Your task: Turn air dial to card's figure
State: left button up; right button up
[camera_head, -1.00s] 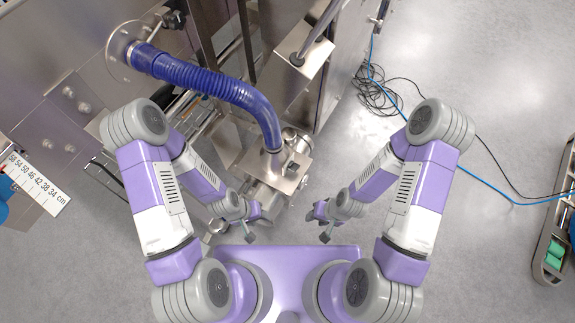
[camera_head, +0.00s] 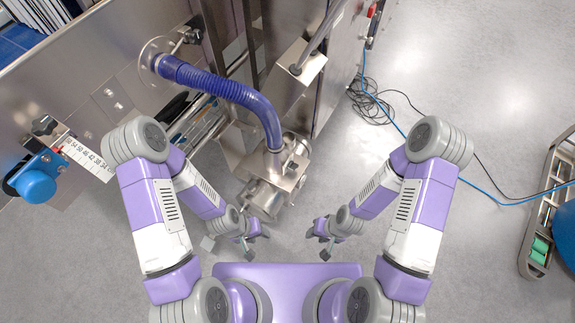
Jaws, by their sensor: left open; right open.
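No air dial can be made out for certain, and no card is recognisable. A white scale strip (camera_head: 88,158) marked in centimetres is fixed at the left, beside a blue knob (camera_head: 38,180) on a metal clamp. A blue ribbed hose (camera_head: 225,88) runs from a clear round flange to a steel box fitting (camera_head: 285,165) in the middle. My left gripper (camera_head: 248,250) is open and empty, low in front of the steel fitting. My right gripper (camera_head: 323,250) is open and empty over the floor, to the right of it.
The steel machine frame (camera_head: 330,70) fills the upper left and middle. Black cables (camera_head: 372,103) and a blue cable lie on the floor at its right.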

aim_at(292, 167)
jog(key=u, duration=2.2)
jog(key=k, duration=1)
jog(key=z, duration=0.95)
jog(key=i, duration=1)
